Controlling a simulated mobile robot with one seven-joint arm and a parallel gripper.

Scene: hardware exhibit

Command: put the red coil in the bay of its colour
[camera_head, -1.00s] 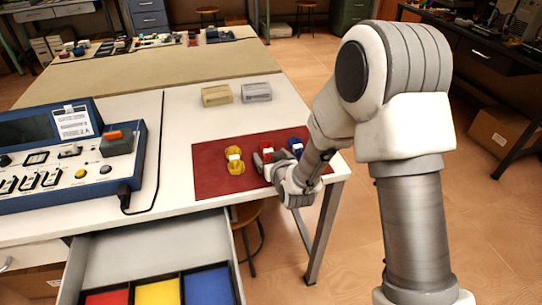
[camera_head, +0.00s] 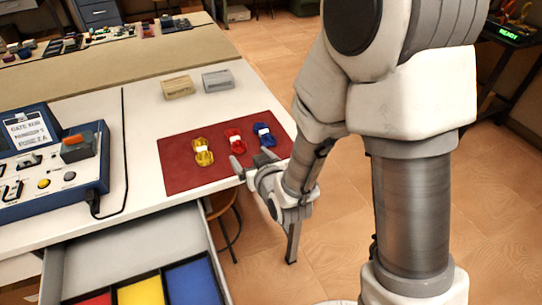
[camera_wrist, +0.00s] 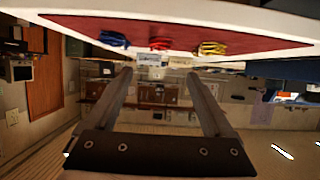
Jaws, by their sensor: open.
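The red coil (camera_head: 235,140) lies on the dark red mat (camera_head: 180,178), between the yellow coil (camera_head: 203,152) and the blue coil (camera_head: 263,133). My gripper (camera_head: 252,163) is open and empty at the mat's front edge, apart from the red coil on its near side. In the wrist view the red coil (camera_wrist: 160,44) shows at the top, beyond the open fingers (camera_wrist: 160,77). The open drawer at the lower left holds a red bay (camera_head: 96,299), a yellow bay (camera_head: 141,292) and a blue bay (camera_head: 193,283). The red bay is partly cut off by the frame.
A blue control panel (camera_head: 50,170) with a black cable stands on the left of the white table (camera_head: 140,130). A beige block (camera_head: 178,87) and a grey block (camera_head: 217,80) stand behind the mat. A stool (camera_head: 222,205) is under the table edge.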

